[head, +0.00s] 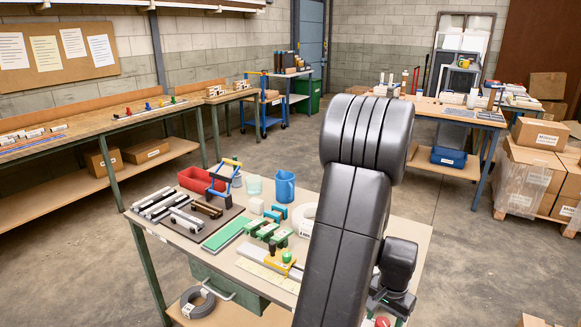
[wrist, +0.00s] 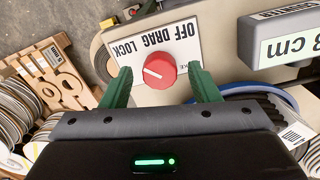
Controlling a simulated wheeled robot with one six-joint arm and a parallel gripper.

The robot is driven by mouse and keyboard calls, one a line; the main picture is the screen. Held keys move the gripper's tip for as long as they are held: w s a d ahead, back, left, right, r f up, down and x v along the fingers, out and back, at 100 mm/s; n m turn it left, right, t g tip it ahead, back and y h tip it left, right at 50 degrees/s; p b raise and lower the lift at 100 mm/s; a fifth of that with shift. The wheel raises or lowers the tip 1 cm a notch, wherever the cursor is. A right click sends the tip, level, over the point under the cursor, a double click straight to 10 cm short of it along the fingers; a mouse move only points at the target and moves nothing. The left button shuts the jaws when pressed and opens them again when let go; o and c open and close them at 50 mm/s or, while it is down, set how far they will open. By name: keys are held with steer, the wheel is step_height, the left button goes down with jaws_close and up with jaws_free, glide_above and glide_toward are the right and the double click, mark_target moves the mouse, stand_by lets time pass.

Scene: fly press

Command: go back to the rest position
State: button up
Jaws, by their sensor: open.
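In the wrist view, my gripper (wrist: 160,78) is open, its two green fingers standing apart. A red knob (wrist: 160,70) with a white pointer mark shows between them, with a visible gap on both sides. The knob sits on a white plate (wrist: 183,43) lettered OFF, DRAG and LOCK, upside down in this view. In the head view, my dark arm reaches down over the right side of the near bench (head: 414,240). A piece of the red knob (head: 382,321) shows at the bottom edge. The fingertips cannot be made out there.
The bench carries a red bin (head: 196,180), a blue cup (head: 285,187), green fixtures (head: 268,232) and a yellow block (head: 279,262). In the wrist view, a counter box (wrist: 283,40) stands right of the knob and a wooden rack (wrist: 55,75) left. Open floor lies beyond the bench.

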steer(key=m+p, duration=0.2)
steer(key=m, duration=0.3)
steer(key=shift+m, duration=0.3)
step_height(320, 180, up, 11)
steer(key=shift+r, duration=0.2)
stand_by(0.3)
